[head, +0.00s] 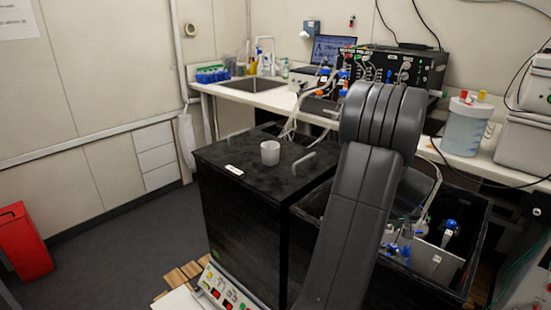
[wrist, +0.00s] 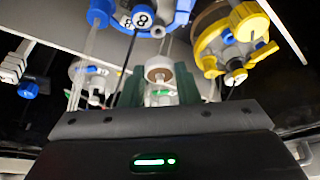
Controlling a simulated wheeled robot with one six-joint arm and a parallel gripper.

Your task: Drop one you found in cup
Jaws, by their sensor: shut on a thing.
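A light grey cup (head: 270,152) stands upright on the black lid of a large box (head: 222,155) in the head view. My gripper (wrist: 160,93) shows in the wrist view, with its two dark green fingers shut on a small pale piece with a tan round end (wrist: 159,74). What exactly this piece is, I cannot tell. In the head view my arm hides the gripper, which is apart from the cup. Vessels with a blue cap (wrist: 158,14) and a yellow cap (wrist: 247,22) are close around the gripper.
An open black box (head: 468,262) at the right holds several blue-capped vessels and tubes. Tubing and a handle (head: 304,161) are by the cup on the lid. A bench with a sink (head: 252,84) runs behind. Floor (head: 120,240) is free at left.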

